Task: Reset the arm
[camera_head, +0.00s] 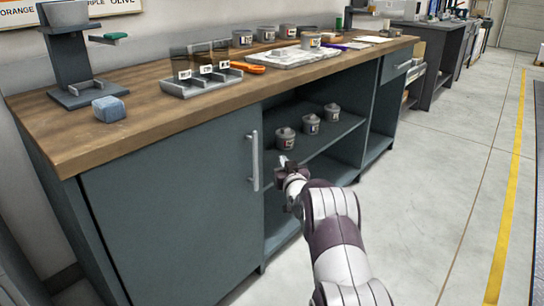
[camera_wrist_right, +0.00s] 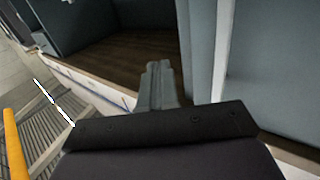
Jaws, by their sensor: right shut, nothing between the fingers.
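My right gripper (camera_head: 283,160) is in front of the open shelf bay of the workbench, close to the grey cabinet door's handle (camera_head: 253,160). In the right wrist view its fingers (camera_wrist_right: 158,85) are together with nothing between them. The white and dark right arm reaches in from the bottom of the head view. I cannot tell whether the gripper touches anything. My left gripper is not in view.
Several small labelled pots (camera_head: 311,124) stand on the inner shelf just beyond the gripper. The floor (camera_head: 430,190) on the right is clear.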

